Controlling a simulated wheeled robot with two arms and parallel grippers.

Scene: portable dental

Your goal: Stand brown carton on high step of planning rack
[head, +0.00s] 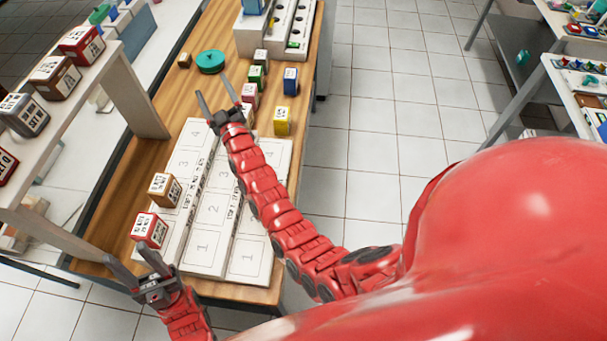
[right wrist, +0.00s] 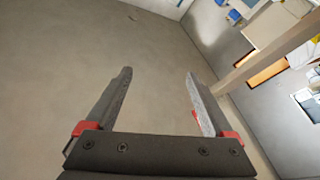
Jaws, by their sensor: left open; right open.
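The planning rack (head: 207,225) is a white stepped block with numbered cells on the wooden table. A brown carton (head: 164,189) with a white label stands on its left row, which looks highest, just beyond a red carton (head: 149,229). Another brown carton (head: 55,78) stands on the raised shelf at upper left. My left gripper (head: 128,251) is open and empty, with one fingertip close to the red carton; contact is unclear. My right gripper (head: 212,86) is open above the rack's far end; it also shows empty in the right wrist view (right wrist: 158,72).
Pink, green, blue and yellow cartons (head: 282,121) stand near the rack's far right. A teal round item (head: 210,61) and a white holder (head: 290,25) lie beyond. The raised shelf (head: 130,85) borders the left. Tiled floor (head: 370,130) is open at right.

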